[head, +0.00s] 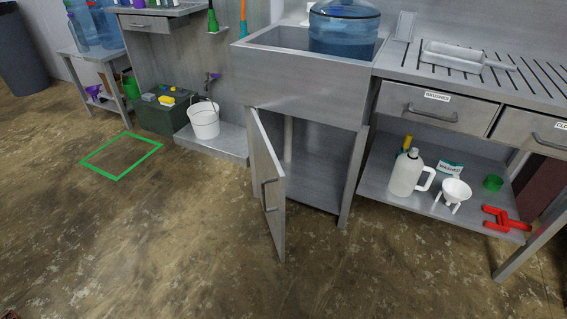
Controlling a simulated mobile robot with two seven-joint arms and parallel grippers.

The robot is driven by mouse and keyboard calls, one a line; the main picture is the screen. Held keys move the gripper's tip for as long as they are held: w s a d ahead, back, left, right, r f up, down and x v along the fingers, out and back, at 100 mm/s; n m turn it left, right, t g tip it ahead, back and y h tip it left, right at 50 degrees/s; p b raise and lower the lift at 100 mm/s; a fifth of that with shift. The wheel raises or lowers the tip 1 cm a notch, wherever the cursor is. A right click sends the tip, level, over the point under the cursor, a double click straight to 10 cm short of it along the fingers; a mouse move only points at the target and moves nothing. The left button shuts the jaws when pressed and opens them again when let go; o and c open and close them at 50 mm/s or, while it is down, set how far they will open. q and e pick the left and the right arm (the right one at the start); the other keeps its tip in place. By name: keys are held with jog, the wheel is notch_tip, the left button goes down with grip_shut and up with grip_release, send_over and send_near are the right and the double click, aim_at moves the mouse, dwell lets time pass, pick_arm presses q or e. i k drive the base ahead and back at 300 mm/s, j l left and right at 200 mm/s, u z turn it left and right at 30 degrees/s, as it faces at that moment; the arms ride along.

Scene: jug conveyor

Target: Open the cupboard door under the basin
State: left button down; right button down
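The basin (268,72) is a grey metal sink with a large blue water jug (343,30) standing in it. Below it is a cupboard (312,175) with a grey interior and a pipe inside. Its door (262,165) stands swung outward, hinged on the left, with its free edge toward me. The door's bar handle (266,195) shows on its left-facing outer side. The cupboard interior is largely visible and looks empty apart from the pipe. Neither of my grippers shows in the head view.
Right of the cupboard, a low shelf (375,186) holds a white jug (407,174), a white funnel (455,191) and a red tool (505,218). A white bucket (204,124) stands at left. A green floor square (100,149) lies further left. The floor before the door is clear.

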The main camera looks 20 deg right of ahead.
aim_at(271, 177)
jog(key=i+l+u, duration=0.25)
jog(key=i+l, duration=0.8)
